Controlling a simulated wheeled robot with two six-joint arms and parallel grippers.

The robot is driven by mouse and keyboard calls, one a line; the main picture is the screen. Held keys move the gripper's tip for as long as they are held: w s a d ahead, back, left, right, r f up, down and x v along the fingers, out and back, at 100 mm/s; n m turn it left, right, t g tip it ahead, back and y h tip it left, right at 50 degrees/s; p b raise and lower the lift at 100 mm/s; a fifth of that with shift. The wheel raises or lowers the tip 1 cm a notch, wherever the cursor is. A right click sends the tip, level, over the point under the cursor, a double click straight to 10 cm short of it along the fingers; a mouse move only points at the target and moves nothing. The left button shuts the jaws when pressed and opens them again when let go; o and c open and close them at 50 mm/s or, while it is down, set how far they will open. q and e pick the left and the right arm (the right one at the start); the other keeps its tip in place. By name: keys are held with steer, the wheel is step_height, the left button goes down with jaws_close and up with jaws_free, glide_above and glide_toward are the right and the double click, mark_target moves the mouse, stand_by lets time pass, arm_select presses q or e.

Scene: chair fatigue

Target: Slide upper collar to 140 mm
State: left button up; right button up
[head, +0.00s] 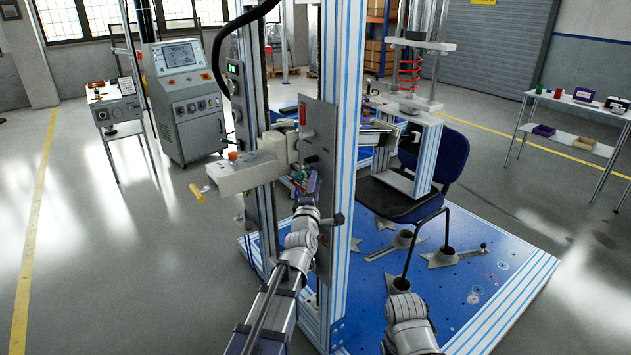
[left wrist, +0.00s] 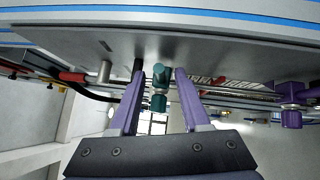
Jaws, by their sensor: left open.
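A teal collar-like part (left wrist: 158,88) with a small knob sits on a thin rod, between the two purple fingers of my left gripper (left wrist: 160,74). The fingers are open on either side of it, with a gap visible. A purple collar-like part (left wrist: 291,108) is farther right along the rods. I cannot tell which is the upper collar. In the head view my left gripper (head: 308,187) is at the upright grey plate (head: 320,145), beside a small teal part (head: 298,177). The scale is not readable.
The plate is on a tall aluminium frame (head: 343,160) over a blue base (head: 500,265). A beige arm (head: 245,175) projects left of the plate. A blue chair (head: 440,160) stands behind right. A control cabinet (head: 185,100) is at the back left.

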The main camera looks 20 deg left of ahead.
arm_select(q)
steer(key=shift+w+r, duration=0.1)
steer(key=shift+w, duration=0.55)
jaws_close()
stand_by(0.9)
